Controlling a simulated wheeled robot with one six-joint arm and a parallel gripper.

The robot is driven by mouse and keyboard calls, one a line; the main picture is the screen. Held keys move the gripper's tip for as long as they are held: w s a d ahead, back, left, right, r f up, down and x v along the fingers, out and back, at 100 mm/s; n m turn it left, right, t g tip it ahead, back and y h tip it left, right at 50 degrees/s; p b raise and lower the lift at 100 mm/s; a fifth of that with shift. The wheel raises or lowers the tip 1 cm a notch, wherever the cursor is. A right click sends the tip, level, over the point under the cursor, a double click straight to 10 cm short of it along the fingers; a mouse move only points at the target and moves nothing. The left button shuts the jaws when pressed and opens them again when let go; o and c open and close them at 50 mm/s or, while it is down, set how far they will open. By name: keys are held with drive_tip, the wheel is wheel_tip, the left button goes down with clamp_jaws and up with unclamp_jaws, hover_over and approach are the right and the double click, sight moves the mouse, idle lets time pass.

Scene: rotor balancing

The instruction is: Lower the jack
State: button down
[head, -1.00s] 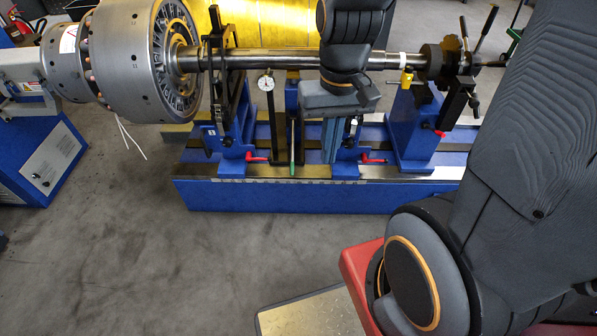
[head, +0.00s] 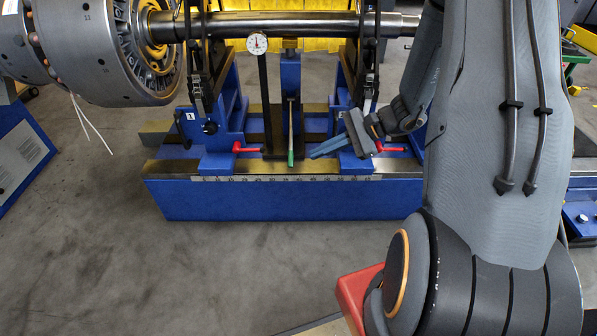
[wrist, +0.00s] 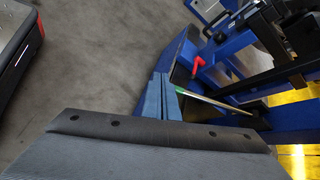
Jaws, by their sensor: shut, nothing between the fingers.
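The jack (head: 290,78) is the blue column under the shaft, between the two supports. Its lever (head: 290,130) is a thin rod with a green grip (head: 291,159), pointing toward me and low down. My gripper (head: 312,153) is shut and empty, just right of the green grip in the head view, with a small gap in the picture. In the wrist view the blue fingers (wrist: 160,82) show beyond the dark gripper body, and the lever (wrist: 217,104) runs right from beside them. Its green end is close to the fingers; I cannot tell if they touch.
Red handles stick out at the left support (head: 250,150) and the right support (head: 392,149). A dial gauge (head: 257,43) stands on a post left of the jack. The shaft (head: 280,25) and rotor (head: 100,50) are above.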

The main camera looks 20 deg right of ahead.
drive_tip(key=w+d+f+m+t+b, duration=0.2)
drive_tip(key=w+d+f, duration=0.2)
drive_tip(key=f, duration=0.2)
drive_tip(key=shift+w+d+m+t, duration=0.15)
drive_tip(key=shift+d+m+t, duration=0.15)
drive_tip(key=shift+t, duration=0.1)
drive_tip(key=b+x, duration=0.3)
drive_tip(key=x, duration=0.7)
drive_tip(key=shift+b, duration=0.3)
drive_tip(key=shift+r, duration=0.25)
